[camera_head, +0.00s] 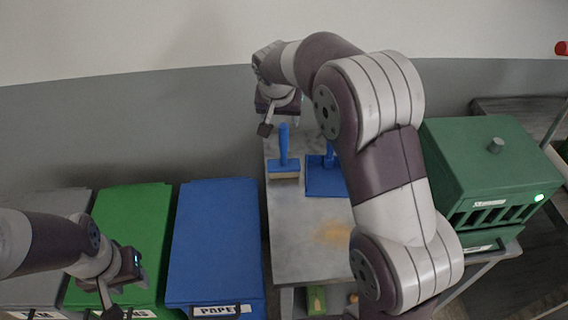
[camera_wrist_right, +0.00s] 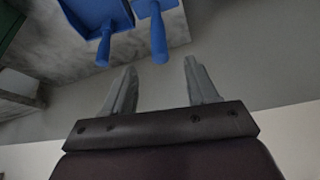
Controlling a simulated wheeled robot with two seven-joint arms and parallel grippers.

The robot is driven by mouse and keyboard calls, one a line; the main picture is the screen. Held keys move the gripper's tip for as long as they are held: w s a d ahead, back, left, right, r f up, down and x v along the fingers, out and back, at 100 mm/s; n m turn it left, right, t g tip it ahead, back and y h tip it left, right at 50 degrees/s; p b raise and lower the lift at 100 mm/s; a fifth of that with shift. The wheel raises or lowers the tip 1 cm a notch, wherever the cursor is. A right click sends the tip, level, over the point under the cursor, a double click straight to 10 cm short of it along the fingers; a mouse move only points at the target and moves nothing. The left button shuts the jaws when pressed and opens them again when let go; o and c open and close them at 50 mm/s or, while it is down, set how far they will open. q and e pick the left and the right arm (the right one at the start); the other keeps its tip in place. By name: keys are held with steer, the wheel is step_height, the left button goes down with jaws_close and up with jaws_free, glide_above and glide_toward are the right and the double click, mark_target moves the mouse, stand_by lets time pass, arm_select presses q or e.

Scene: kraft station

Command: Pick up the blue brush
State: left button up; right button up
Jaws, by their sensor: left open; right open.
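The blue brush (camera_head: 284,160) stands on the grey table (camera_head: 300,240) in the head view, its handle pointing up and pale bristles below. In the right wrist view its handle (camera_wrist_right: 158,38) shows at the top, beyond the fingertips. A blue dustpan (camera_head: 325,180) lies right beside it; it also shows in the right wrist view (camera_wrist_right: 95,15). My right gripper (camera_wrist_right: 157,75) is open and empty, apart from the brush. In the head view it is near the table's far end, partly hidden by my arm. My left gripper (camera_head: 112,300) is open above the bins at the lower left.
A blue bin (camera_head: 215,240) labelled PAPER and a green bin (camera_head: 130,225) stand left of the table. A green slotted box (camera_head: 485,170) stands to the right. A grey wall (camera_head: 150,130) is close behind. The table's front part is mostly clear.

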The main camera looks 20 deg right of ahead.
mark_target(284, 134)
steer(key=x, duration=0.5)
steer(key=p+x, duration=0.1)
steer(key=x, duration=0.5)
steer(key=shift+w+d+f+p, duration=0.2)
steer(key=shift+w+d+p, duration=0.05)
steer(key=shift+w+p, duration=0.05)
steer(key=shift+s+r, duration=0.1)
steer(key=c, duration=1.1)
